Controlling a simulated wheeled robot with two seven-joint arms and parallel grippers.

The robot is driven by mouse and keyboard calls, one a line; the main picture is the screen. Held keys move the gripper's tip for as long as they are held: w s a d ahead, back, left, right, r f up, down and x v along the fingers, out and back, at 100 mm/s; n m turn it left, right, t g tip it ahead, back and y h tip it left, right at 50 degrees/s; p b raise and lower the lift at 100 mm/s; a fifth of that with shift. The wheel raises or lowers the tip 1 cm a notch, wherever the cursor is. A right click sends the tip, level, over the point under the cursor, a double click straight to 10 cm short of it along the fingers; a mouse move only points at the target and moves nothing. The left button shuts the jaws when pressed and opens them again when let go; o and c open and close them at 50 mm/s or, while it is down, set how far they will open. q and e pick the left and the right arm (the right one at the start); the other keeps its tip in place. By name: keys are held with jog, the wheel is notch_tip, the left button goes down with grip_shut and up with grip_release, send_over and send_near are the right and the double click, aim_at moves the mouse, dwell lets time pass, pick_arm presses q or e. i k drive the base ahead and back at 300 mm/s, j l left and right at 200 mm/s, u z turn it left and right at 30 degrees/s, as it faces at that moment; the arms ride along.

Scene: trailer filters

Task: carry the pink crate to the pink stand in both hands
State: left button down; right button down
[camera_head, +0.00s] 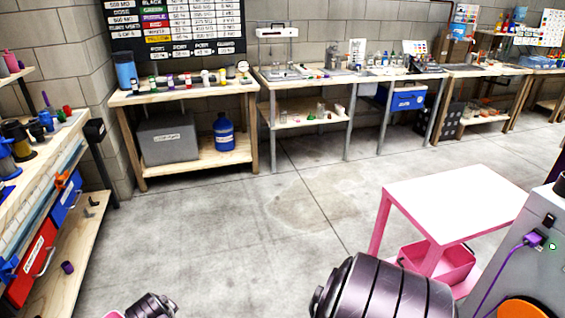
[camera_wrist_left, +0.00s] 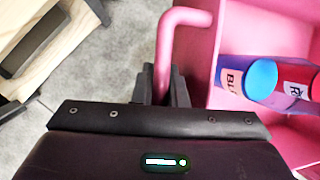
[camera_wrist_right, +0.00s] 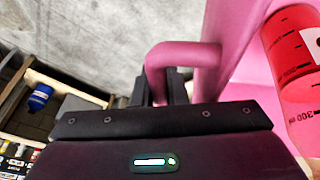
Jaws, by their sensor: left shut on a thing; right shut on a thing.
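The pink crate shows in the left wrist view (camera_wrist_left: 262,28) and in the right wrist view (camera_wrist_right: 236,62). My left gripper (camera_wrist_left: 165,95) is shut on one pink handle of it, and my right gripper (camera_wrist_right: 168,95) is shut on another. In the crate lie a blue-capped bottle (camera_wrist_left: 248,80), a red-labelled bottle (camera_wrist_left: 296,82) and a red container with volume marks (camera_wrist_right: 292,60). The head view hides nearly all of the held crate below its edge. The pink stand (camera_head: 455,200) is at the right in the head view, with a bare white top.
A pink bin (camera_head: 455,262) sits low under the stand's top. A grey machine (camera_head: 535,240) with a purple cable stands right of the stand. A wooden shelf unit (camera_head: 75,225) lines the left, and workbenches (camera_head: 185,92) line the back wall. The floor (camera_head: 260,225) between is clear.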

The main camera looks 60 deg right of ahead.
aim_at(443, 202)
jog(key=z, duration=2.5)
jog(key=i+j+z, duration=0.45)
